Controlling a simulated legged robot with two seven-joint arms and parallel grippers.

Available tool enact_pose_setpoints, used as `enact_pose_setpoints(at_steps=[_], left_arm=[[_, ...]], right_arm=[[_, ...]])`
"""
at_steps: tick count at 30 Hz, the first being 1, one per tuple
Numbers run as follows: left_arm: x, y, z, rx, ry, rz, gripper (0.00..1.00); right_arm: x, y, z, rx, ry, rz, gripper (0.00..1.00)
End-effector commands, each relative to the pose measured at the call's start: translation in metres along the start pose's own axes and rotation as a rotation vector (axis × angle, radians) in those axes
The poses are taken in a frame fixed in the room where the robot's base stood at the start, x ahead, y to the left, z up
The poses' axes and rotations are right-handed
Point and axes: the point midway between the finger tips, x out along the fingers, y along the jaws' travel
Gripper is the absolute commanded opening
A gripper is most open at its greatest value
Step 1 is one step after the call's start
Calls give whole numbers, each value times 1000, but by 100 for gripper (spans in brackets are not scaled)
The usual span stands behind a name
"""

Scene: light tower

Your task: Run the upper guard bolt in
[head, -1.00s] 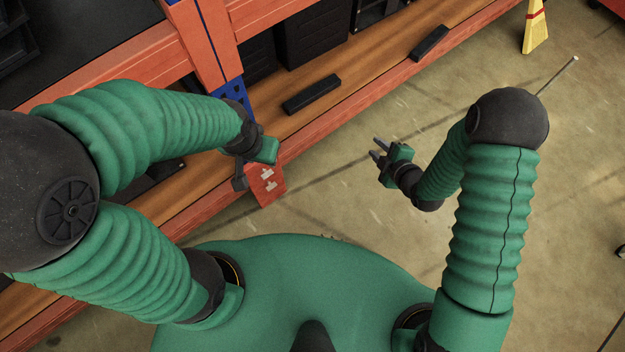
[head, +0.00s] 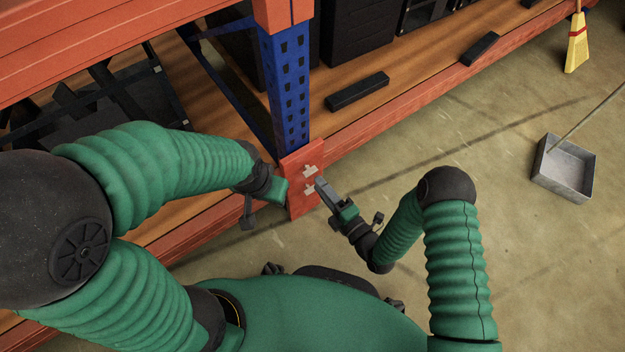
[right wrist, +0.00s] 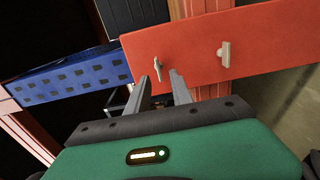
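The orange-red guard plate (head: 298,204) stands at the foot of the blue upright and carries two pale T-shaped bolts. The upper bolt (head: 309,170) sits above the lower bolt (head: 309,188). My right gripper (head: 320,184) points at the plate, its tips close to the bolts. In the right wrist view the picture is turned: the bolt nearer the blue upright, the upper one (right wrist: 158,68), shows just beyond and between my parted, empty fingers (right wrist: 161,82). The lower bolt (right wrist: 224,54) is to their right. My left gripper (head: 262,198) is left of the plate; its fingers are unclear.
The blue upright (head: 287,85) rises behind the plate. A wooden shelf (head: 385,108) with a black bar (head: 357,92) runs to the upper right. A dustpan (head: 563,170) and yellow broom (head: 577,45) are at the right. The floor between is clear.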

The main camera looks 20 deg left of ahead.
Motion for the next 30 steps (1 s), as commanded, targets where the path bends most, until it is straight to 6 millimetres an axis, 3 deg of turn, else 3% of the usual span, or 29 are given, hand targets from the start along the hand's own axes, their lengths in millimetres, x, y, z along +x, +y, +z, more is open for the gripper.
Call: enact_pose_setpoints(at_steps=[3, 9, 17, 23, 30], left_arm=[[17, 0, 4, 0, 0, 0, 36], [23, 0, 6, 1, 0, 0, 36], [22, 0, 5, 0, 0, 0, 36], [22, 0, 5, 0, 0, 0, 36], [22, 0, 5, 0, 0, 0, 36]], right_arm=[[25, -4, 1, -1, 0, 3, 27], [47, -2, 0, 1, -1, 0, 27], [49, 0, 0, 1, -1, -2, 27], [48, -1, 1, 1, -2, -2, 1], [48, -2, 1, 1, -2, -5, 0]])
